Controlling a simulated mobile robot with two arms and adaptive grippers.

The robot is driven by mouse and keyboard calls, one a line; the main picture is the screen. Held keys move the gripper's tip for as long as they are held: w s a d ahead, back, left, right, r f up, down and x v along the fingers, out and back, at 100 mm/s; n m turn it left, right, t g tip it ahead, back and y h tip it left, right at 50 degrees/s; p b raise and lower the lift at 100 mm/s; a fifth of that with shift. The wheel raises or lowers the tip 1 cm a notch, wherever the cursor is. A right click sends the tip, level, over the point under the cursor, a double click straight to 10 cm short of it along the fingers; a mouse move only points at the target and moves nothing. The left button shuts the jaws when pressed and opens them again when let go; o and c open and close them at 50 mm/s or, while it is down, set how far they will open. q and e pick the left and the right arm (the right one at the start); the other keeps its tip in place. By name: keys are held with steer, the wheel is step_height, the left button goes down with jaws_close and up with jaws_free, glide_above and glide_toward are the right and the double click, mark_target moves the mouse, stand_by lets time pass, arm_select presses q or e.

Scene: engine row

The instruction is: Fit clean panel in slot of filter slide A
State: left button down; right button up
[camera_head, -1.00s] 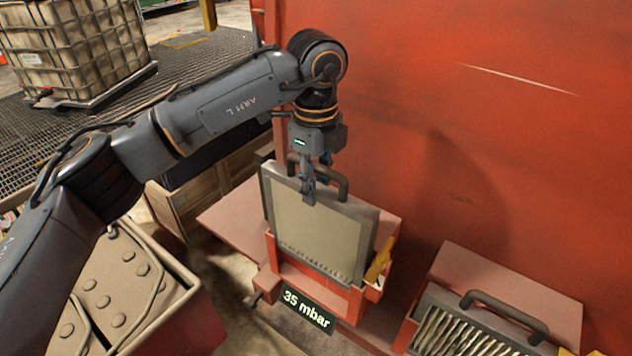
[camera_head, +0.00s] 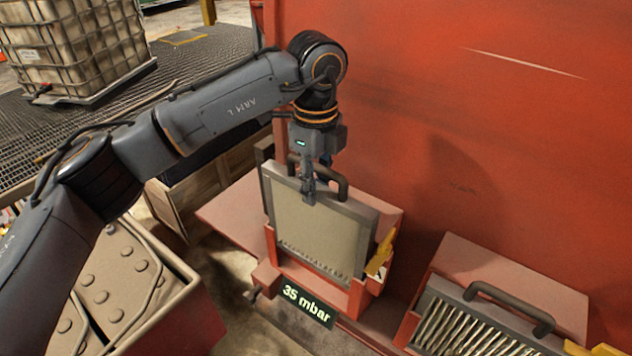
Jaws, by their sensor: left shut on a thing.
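The clean panel (camera_head: 315,235) is a flat beige filter in a grey frame with a dark handle on its top edge. It stands upright with its lower part inside the red slide housing (camera_head: 330,284), which has a "35 mbar" display (camera_head: 308,306) on its front. My left gripper (camera_head: 308,192) is shut on the panel at the handle on its top edge. How deep the panel's lower edge sits in the slot is hidden by the housing's front. My right gripper is not in view.
A second slide (camera_head: 470,325) with a dark handle and pleated panel stands at the lower right. A yellow lever (camera_head: 381,252) is at the housing's right side. A red wall (camera_head: 480,120) rises behind. A bin with a studded beige panel (camera_head: 115,290) is at the lower left.

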mark_target(316, 164)
arm_select(q)
steer(key=shift+s+f+b, duration=0.1)
steer(key=shift+f+b, duration=2.45)
steer(key=shift+f, duration=0.85)
steer(key=c, duration=1.1)
jaws_free()
steer(key=shift+o, duration=0.4)
steer(key=shift+f, duration=0.1)
step_height(316, 164, up, 12)
steer(key=shift+r, duration=0.1)
